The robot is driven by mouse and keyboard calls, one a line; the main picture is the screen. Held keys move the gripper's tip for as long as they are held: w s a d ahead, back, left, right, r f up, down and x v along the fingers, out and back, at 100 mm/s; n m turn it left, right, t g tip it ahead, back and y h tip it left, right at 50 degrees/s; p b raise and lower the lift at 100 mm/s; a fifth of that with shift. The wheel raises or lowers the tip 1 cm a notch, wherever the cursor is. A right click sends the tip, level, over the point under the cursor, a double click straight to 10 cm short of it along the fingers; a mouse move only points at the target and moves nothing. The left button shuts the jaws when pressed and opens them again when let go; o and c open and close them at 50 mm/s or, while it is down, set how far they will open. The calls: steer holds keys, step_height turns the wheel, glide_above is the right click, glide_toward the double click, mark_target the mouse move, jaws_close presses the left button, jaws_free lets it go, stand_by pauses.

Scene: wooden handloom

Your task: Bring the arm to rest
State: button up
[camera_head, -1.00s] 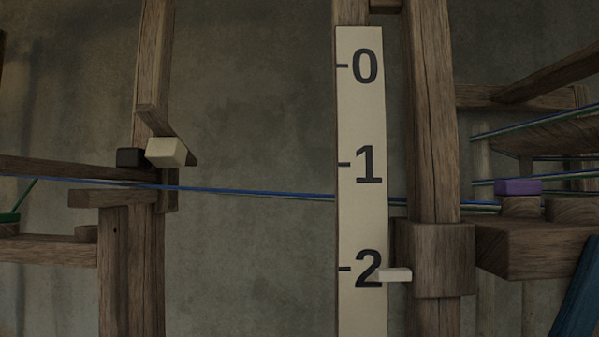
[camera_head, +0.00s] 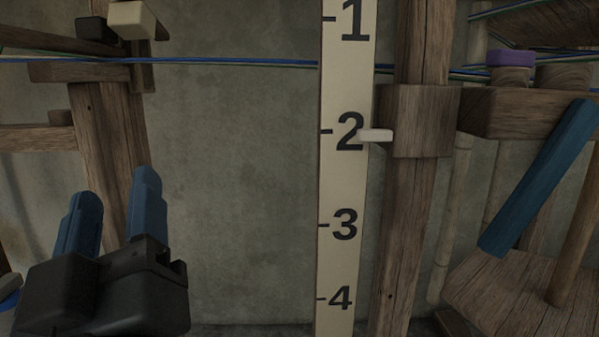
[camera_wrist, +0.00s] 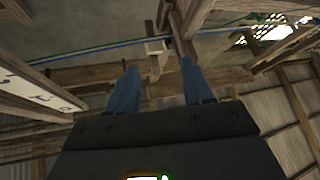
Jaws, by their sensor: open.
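My gripper (camera_head: 112,212) is at the lower left of the head view, in front of a wooden post. Its two blue fingers point up, stand apart and have nothing between them. In the wrist view my gripper (camera_wrist: 158,88) is also open and empty, with the loom's beams and a pale block (camera_wrist: 155,47) beyond the fingertips. The gripper appears clear of the loom, though its distance from the post cannot be told.
A pale numbered scale (camera_head: 343,190) stands upright mid-view. A white pointer (camera_head: 375,135) on a wooden block (camera_head: 420,120) lies level with 2. Blue and green threads (camera_head: 230,63) cross the view. A blue slat (camera_head: 540,175) leans at right. Bare wall shows between post and scale.

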steer(key=s+d+f+g+h, duration=0.1)
steer(key=d+f+g, duration=0.1)
steer(key=d+f, duration=0.75)
steer(key=s+d+f+g+h, duration=0.15)
steer(key=d+f, duration=0.45)
steer(key=f, duration=0.6)
steer(key=s+d+f+m+g+h, duration=0.1)
steer(key=s+d+f+m+h, duration=0.15)
steer(key=s+d+f, duration=0.45)
steer(key=s+d+f+m+g+h, duration=0.2)
steer(key=s+d+m, duration=0.2)
steer(key=s+d, duration=0.65)
steer(key=s+d+m+h, duration=0.2)
steer(key=s+d+m, duration=0.15)
steer(key=s, duration=0.45)
step_height(320, 180, up, 29)
steer(key=p, duration=2.8)
steer(key=shift+s+d+n+g, duration=0.15)
steer(key=shift+d+n+g, duration=0.2)
steer(key=shift+d+n, duration=0.05)
steer(key=shift+f, duration=0.1)
